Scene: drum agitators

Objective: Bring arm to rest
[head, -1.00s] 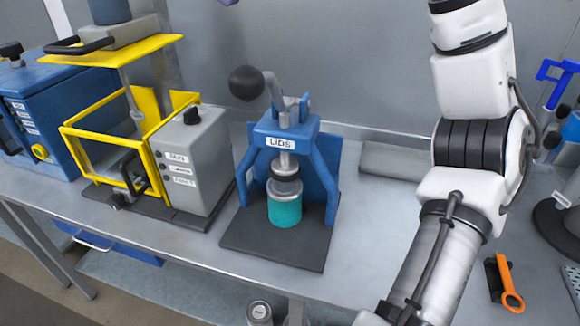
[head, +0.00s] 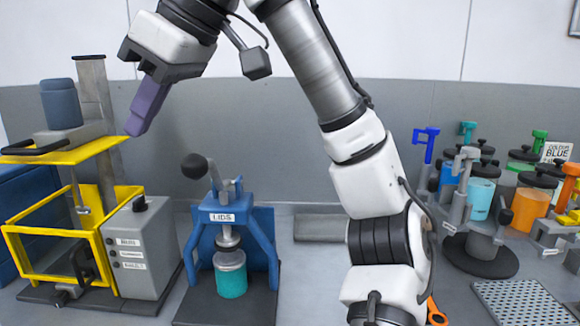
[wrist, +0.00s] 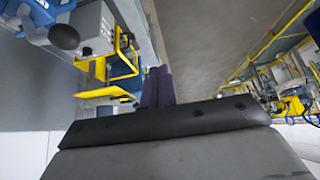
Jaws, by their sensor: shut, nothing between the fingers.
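My arm rises from the lower middle of the head view and bends over to the upper left. My gripper (head: 148,106), with purple fingers pressed together, hangs in the air above and between the yellow-framed machine and the blue lid press. It is shut and empty. In the wrist view the purple fingers (wrist: 157,87) also show, lying side by side beyond the dark gripper body. The gripper touches nothing that I can see.
The yellow-framed machine (head: 62,236) stands at the left with a grey control box (head: 140,248). The blue lid press (head: 232,217) holds a teal container (head: 231,279). A carousel of coloured containers (head: 482,254) and a perforated tray (head: 520,300) are at the right. A grey block (head: 320,228) lies behind.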

